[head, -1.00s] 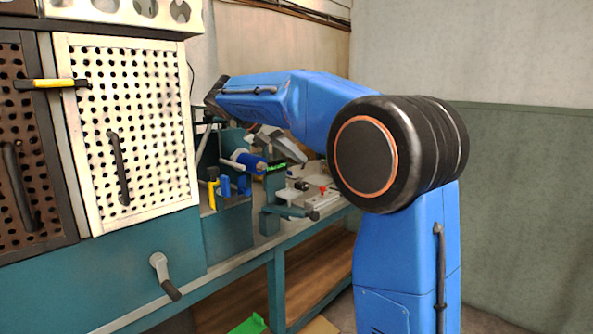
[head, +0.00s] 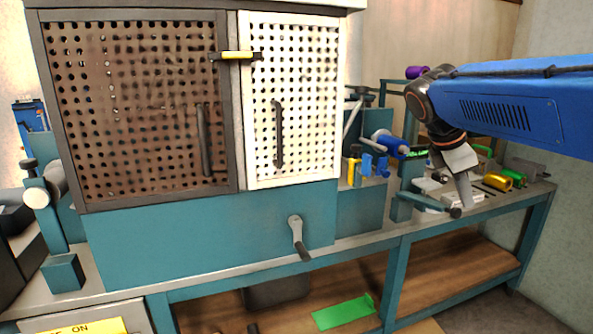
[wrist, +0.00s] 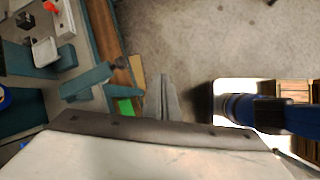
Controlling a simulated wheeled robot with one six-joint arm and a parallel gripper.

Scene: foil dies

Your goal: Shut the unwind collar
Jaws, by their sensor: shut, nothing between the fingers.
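I cannot tell for sure which part is the unwind collar. A blue roll (head: 383,138) sits on a shaft at the machine's right end, behind the blue clamps. At the left end a pale roll (head: 57,178) sticks out of a teal post, with a black knob above it. My gripper (head: 466,196) points down over the right part of the bench, to the right of the blue roll and apart from it. In the wrist view its grey fingers (wrist: 165,97) are together and empty, with floor behind them.
Two perforated doors, brown (head: 140,110) and white (head: 300,110), stand shut under a yellow-and-black latch (head: 237,56). A crank (head: 298,238) juts out below. Gold (head: 490,181) and green rolls lie on the bench at right. A green sheet (head: 343,312) lies below. Floor in front looks clear.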

